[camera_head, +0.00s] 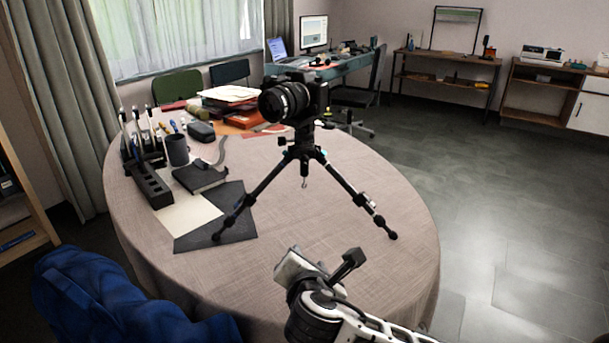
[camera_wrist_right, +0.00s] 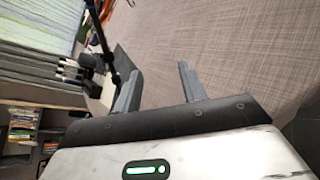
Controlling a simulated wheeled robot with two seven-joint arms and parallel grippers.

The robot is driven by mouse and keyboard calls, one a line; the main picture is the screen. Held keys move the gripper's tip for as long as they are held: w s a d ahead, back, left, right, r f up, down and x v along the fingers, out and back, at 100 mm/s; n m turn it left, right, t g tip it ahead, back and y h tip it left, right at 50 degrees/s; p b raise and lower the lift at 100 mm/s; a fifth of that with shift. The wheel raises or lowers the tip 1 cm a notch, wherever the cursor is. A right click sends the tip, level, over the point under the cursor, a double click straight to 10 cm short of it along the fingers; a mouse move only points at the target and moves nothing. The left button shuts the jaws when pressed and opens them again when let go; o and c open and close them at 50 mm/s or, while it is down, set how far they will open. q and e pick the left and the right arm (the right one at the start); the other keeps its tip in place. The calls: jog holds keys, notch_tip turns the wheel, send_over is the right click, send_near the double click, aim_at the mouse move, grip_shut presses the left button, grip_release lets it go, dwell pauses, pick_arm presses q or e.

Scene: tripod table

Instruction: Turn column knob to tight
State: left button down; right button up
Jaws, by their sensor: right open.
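A small black tripod (camera_head: 305,153) stands on the round table with its legs spread, and a black camera (camera_head: 290,100) is mounted on top. A small knob (camera_head: 283,141) sticks out at the left of the tripod's upper part; its setting is too small to tell. My right gripper (camera_head: 322,266) is open and empty, in front of the tripod and apart from it. In the right wrist view its two fingers (camera_wrist_right: 160,88) stand apart, with a dark tripod leg (camera_wrist_right: 103,45) beyond the left finger. The knob is not discernible there. My left gripper is not in view.
The round table (camera_head: 340,215) has a beige cloth and free room right of the tripod. A dark pad (camera_head: 225,232) lies by the left leg. A pen organizer (camera_head: 150,185), a dark cup (camera_head: 177,150) and stacked papers (camera_head: 228,94) sit farther left and back.

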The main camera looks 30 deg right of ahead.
aim_at(304, 162)
jog(key=w+d+r+n+t+h, duration=0.3)
jog(key=w+r+n+t, duration=0.1)
jog(key=w+r+n, duration=0.4)
jog(key=shift+n, duration=0.3)
jog(key=b+x, duration=0.1)
jog(key=x, duration=1.3)
jog(key=shift+w+d, duration=0.2)
grip_shut()
